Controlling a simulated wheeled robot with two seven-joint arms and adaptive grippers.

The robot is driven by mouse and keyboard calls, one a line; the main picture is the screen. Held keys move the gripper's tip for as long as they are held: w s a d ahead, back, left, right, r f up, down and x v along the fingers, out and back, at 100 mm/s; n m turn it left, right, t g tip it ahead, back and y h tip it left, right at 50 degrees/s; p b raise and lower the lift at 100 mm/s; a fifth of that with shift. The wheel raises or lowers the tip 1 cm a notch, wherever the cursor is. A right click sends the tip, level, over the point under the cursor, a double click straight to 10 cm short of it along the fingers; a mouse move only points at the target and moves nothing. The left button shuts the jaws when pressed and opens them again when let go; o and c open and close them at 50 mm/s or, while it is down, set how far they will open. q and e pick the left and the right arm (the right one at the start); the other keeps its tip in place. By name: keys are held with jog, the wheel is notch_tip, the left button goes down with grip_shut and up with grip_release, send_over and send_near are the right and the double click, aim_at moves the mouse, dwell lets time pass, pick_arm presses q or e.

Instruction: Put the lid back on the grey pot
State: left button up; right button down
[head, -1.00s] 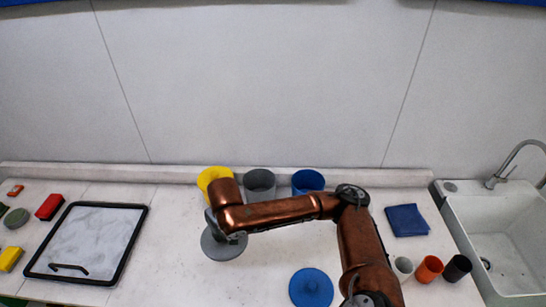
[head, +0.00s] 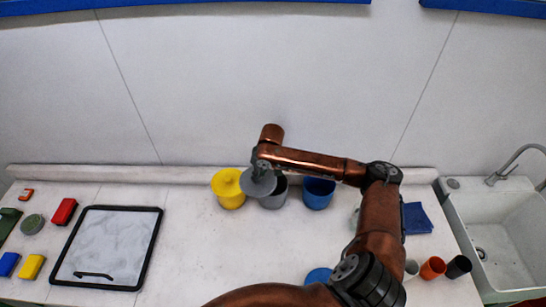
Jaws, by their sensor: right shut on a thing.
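My right gripper (head: 262,168) is shut on the grey lid (head: 257,184) and holds it above the counter at the back. The lid is tilted and overlaps the left part of the grey pot (head: 273,202) and the right edge of the yellow pot (head: 229,199) in the view. The grey pot stands upright, its dark opening partly showing to the right of the lid. I cannot tell whether lid and pot touch. The fingertips are mostly hidden by the wrist. My left gripper is not in view.
A blue pot (head: 319,197) stands right of the grey pot. A blue lid (head: 318,275) lies in front, partly behind my arm. A black-framed tray (head: 151,238) lies left; orange (head: 432,267) and black cups (head: 458,266) stand near the sink (head: 503,285). The middle counter is clear.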

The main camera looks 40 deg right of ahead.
aim_at(272, 172)
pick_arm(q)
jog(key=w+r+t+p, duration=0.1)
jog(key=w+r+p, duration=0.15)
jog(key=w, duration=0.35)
pick_arm(e)
jog(key=d, duration=0.4)
jog(key=d+r, duration=0.1)
jog(key=d, duration=0.2)
jog(key=shift+s+b, duration=0.25)
jog(key=shift+b, duration=0.05)
jog(key=shift+d+f, duration=0.1)
notch_tip(272, 172, down, 2)
jog(key=b, duration=0.3)
jog(key=shift+f, duration=0.15)
jog(key=shift+w+f+b, duration=0.1)
jog(key=shift+f+b, duration=0.2)
jog(key=shift+b, duration=0.15)
jog(key=shift+f+b, duration=0.85)
jog(key=shift+b, duration=0.2)
jog(key=shift+f, duration=0.75)
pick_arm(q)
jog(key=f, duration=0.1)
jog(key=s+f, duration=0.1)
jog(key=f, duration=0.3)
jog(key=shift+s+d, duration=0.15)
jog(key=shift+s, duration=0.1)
pick_arm(e)
jog(key=shift+f, duration=0.1)
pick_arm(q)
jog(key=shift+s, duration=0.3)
